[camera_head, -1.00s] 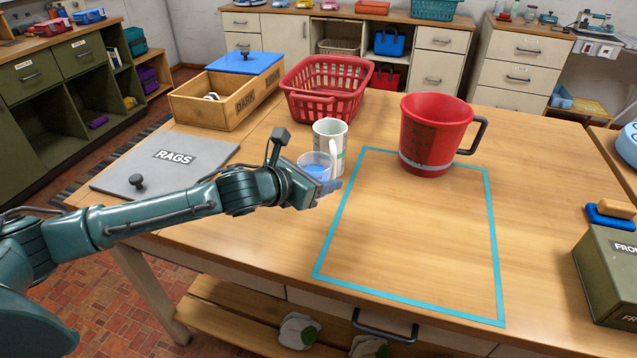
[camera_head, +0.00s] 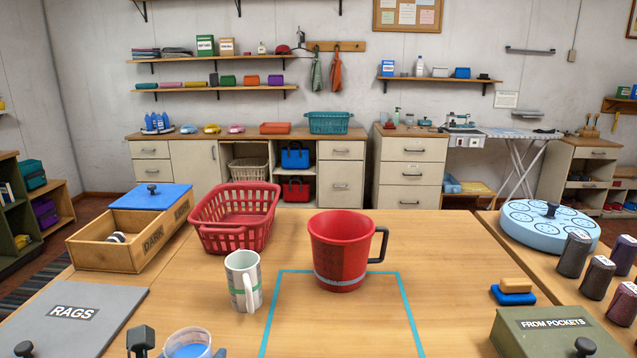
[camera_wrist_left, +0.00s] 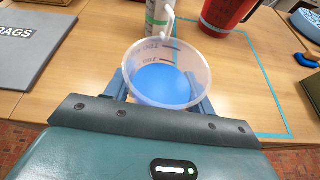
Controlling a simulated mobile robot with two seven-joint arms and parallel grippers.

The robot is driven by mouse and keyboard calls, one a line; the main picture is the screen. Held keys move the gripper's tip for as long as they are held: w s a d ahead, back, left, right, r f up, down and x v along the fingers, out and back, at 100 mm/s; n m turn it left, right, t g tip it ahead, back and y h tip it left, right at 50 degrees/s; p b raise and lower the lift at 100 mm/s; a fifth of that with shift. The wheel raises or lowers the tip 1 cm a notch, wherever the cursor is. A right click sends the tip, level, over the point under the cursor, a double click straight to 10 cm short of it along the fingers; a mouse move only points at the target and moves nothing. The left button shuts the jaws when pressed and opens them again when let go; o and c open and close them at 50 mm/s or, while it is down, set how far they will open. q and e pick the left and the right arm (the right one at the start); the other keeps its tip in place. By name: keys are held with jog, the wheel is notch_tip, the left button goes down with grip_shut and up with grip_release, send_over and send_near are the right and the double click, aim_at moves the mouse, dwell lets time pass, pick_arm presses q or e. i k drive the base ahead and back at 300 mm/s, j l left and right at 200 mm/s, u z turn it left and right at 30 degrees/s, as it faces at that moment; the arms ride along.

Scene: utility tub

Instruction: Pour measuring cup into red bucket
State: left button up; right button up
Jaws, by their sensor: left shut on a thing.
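The measuring cup (camera_head: 188,345) is a clear cup with blue contents, cut off by the bottom edge of the head view. It shows whole in the left wrist view (camera_wrist_left: 165,75), roughly upright, the blue inside it. My left gripper (camera_wrist_left: 163,100) is shut on it, with a blue-grey finger on each side. The red bucket (camera_head: 340,250) with a dark handle on its right stands upright on the table at the far edge of the teal outline, to the right of and beyond the cup. My right gripper is in neither view.
A white and green mug (camera_head: 243,281) stands between cup and bucket. A red basket (camera_head: 235,216), a wooden box (camera_head: 105,248) and a grey RAGS lid (camera_head: 72,315) are on the left. The teal outline (camera_head: 408,318) encloses bare table. A green box (camera_head: 555,335) stands at right.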

aim_at(349, 252)
jog(key=l+z, duration=0.1)
jog(key=z, duration=0.6)
jog(key=i+j+z, duration=0.2)
jog(key=i, duration=0.25)
